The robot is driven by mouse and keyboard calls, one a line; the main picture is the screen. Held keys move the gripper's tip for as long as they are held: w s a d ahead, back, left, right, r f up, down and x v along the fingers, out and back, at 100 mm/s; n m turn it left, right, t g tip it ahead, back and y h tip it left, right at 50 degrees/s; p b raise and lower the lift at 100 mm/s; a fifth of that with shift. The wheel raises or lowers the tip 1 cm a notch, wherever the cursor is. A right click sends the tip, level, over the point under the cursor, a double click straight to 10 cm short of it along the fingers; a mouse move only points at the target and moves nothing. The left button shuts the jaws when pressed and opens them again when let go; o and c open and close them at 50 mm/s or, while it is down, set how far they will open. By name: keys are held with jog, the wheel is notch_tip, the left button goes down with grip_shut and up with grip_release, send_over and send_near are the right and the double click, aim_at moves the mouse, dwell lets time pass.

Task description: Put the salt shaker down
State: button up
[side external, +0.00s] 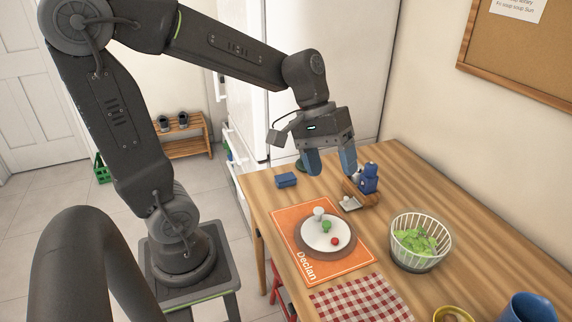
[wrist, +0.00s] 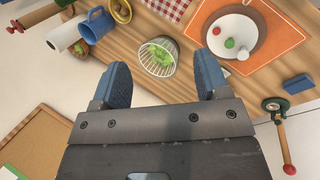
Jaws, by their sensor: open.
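My gripper (side external: 331,170) is open above the back part of the wooden table, with its two blue fingers apart. In the wrist view nothing shows held between the fingers (wrist: 163,75). I cannot tell for certain which thing is the salt shaker. A small blue bottle-like thing (side external: 369,178) stands in or against a wooden caddy (side external: 362,199), just right of the right finger in the side view. The caddy does not show in the wrist view. A small white piece (side external: 319,213) is on the plate (side external: 309,239), beside a green and a red one.
The plate rests on an orange placemat (side external: 289,213). A blue block (side external: 286,180) lies left of my gripper. A basket of greens (side external: 420,257) stands at right, with a checked cloth (side external: 345,299) and blue mug (side external: 527,307) in front. The table's back right strip looks clear.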

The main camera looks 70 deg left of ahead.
jog(key=s+r+m+t+y, duration=0.1)
jog(key=s+m+t+y, duration=0.2)
jog(key=s+m, duration=0.3)
jog(key=s+y, duration=0.1)
jog(key=s, duration=0.2)
jog(key=shift+d+r+t+y, duration=0.15)
jog(key=shift+r+t+y, duration=0.15)
jog(key=shift+r+t, duration=0.1)
jog(key=shift+o, duration=0.6)
jog(key=shift+w, duration=0.1)
jog(key=shift+r, duration=0.1)
